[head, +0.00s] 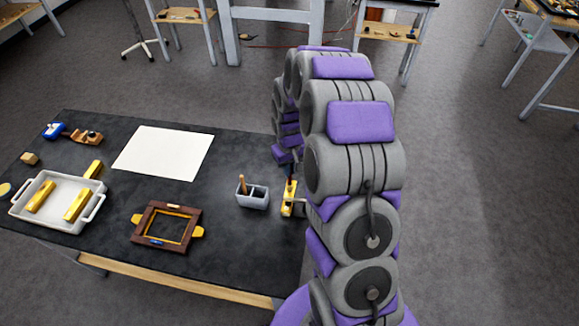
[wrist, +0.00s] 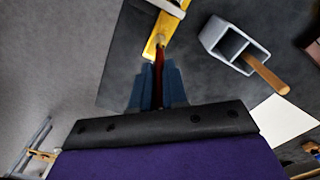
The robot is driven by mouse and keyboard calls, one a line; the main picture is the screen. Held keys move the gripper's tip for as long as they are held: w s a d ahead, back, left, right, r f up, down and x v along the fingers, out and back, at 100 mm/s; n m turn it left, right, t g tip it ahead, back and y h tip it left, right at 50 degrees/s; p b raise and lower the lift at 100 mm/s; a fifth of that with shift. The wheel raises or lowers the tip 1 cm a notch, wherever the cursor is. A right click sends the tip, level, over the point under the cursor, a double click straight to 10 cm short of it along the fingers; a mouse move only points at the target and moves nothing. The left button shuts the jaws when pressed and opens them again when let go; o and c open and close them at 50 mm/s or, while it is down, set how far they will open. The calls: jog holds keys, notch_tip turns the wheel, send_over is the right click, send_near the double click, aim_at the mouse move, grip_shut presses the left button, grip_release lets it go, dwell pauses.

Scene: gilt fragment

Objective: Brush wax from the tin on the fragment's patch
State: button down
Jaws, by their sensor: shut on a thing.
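My gripper (wrist: 158,88) is shut on a dark red, slender handle (wrist: 160,62), which looks like a brush. It points down at a gold piece (wrist: 157,40) near the table's edge; I cannot tell whether its tip touches. In the head view, the brush (head: 290,184) stands over that gold piece (head: 288,206), which has a pale block on it, and my arm hides most of my gripper. A brown frame (head: 143,235) with gold edging and small blue and pale marks lies to the left. A round yellow thing (head: 4,189), perhaps the tin, is cut off at the far left.
A grey two-part holder (head: 252,201) with a wooden stick stands beside the gold piece. A white tray (head: 60,218) holds gold bars. A white sheet (head: 163,152), a blue tool (head: 54,131) and small blocks lie on the dark table (head: 110,235). Bare tabletop lies between them.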

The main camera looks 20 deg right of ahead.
jog(key=shift+w+d+p, duration=0.15)
jog(key=shift+w+p, duration=0.15)
jog(key=shift+p, duration=0.1)
dwell(2.7)
jog(key=shift+r+p, duration=0.85)
jog(key=shift+r, duration=2.1)
notch_tip(320, 180, up, 3)
jog(key=shift+f+p, duration=0.1)
jog(key=shift+p, duration=0.35)
